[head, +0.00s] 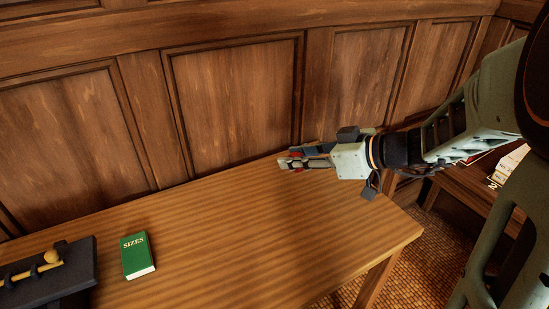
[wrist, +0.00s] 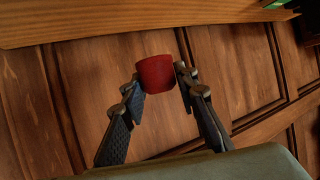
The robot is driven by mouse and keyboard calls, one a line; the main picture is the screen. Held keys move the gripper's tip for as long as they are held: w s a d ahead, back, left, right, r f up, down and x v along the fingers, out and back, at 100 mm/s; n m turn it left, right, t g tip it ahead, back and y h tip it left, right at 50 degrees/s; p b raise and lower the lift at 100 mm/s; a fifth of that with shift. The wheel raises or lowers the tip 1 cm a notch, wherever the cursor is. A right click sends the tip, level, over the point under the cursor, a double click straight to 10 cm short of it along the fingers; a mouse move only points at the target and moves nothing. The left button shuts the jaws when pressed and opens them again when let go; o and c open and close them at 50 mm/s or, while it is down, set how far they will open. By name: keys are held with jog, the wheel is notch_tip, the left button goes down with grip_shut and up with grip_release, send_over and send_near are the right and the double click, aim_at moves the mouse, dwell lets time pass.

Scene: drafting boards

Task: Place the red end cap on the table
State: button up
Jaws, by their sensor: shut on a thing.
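The red end cap (wrist: 161,75) is a short red cylinder, held between the two fingertips in the wrist view. My gripper (wrist: 160,88) is shut on it, one finger on each side. In the head view my gripper (head: 290,161) is over the back right part of the wooden table (head: 230,230), near the panelled wall. Only a sliver of red shows between the fingers there. I cannot tell exactly how far the cap is above the table.
A green book marked "SIZES" (head: 138,255) lies on the table at the left. A dark box with a yellow rod (head: 60,278) is at the far left. The middle and right of the tabletop are clear. The panelled wall (head: 235,95) is behind the table.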

jog(key=w+a+f, duration=0.2)
jog(key=w+f, duration=0.1)
jog(key=w, duration=0.2)
send_over(283, 175)
jog(key=f, duration=0.5)
jog(key=shift+s+d+f+b, duration=0.1)
jog(key=shift+s+b, duration=0.1)
jog(key=shift+b, duration=0.2)
jog(key=shift+w+f, duration=0.15)
jog(key=shift+f, duration=0.8)
jog(key=shift+w+f, duration=0.1)
jog(key=shift+f, duration=0.8)
jog(key=shift+r, duration=0.1)
jog(key=shift+f+b, duration=0.25)
jog(key=shift+b, duration=0.45)
jog(key=o, duration=1.2)
jog(key=shift+r, duration=0.1)
jog(key=shift+c, duration=0.2)
